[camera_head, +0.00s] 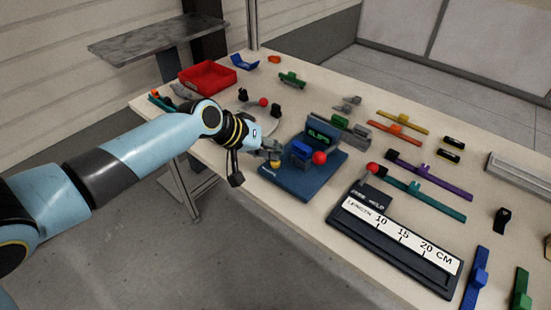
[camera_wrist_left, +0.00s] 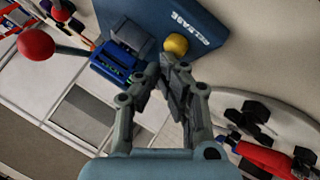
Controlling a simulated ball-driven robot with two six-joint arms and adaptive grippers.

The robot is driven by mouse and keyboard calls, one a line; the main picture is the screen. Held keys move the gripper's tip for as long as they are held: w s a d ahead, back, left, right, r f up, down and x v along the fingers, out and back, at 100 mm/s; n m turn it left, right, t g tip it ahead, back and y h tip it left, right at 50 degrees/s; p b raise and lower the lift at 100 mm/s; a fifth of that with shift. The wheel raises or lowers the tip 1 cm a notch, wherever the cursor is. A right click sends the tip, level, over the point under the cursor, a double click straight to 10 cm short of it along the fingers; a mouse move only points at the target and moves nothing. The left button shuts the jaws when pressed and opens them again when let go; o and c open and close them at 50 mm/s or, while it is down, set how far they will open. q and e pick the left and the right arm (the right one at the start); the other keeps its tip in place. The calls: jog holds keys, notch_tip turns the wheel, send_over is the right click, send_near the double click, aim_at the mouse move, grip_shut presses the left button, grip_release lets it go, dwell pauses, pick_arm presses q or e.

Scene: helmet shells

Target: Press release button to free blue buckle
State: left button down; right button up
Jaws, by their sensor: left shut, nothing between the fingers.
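A blue fixture base (camera_head: 297,183) stands on the table; its face, lettered RELEASE (camera_wrist_left: 188,22), shows in the left wrist view. The yellow button (camera_head: 275,165) is at its left end and shows round beside the lettering in the wrist view (camera_wrist_left: 176,44). The blue buckle (camera_head: 301,147) sits on the fixture, right of the button, in a grey holder, and also shows in the wrist view (camera_wrist_left: 113,66). My left gripper (camera_head: 273,151) is shut and empty, its fingertips (camera_wrist_left: 170,62) close by the button. I cannot tell whether they touch it. My right gripper is not in view.
A red ball knob (camera_head: 319,158) stands right of the buckle, with a small display (camera_head: 320,138) behind. A length gauge (camera_head: 395,238) lies to the right, among coloured strips. A red bin (camera_head: 207,78) and white round plate (camera_head: 262,110) are farther back.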

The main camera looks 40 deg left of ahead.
pick_arm(q)
jog(key=shift+r+p, duration=0.4)
jog(key=shift+r, duration=0.2)
notch_tip(320, 180, up, 5)
jog(key=p, duration=0.5)
jog(key=shift+r, duration=0.1)
dwell(0.5)
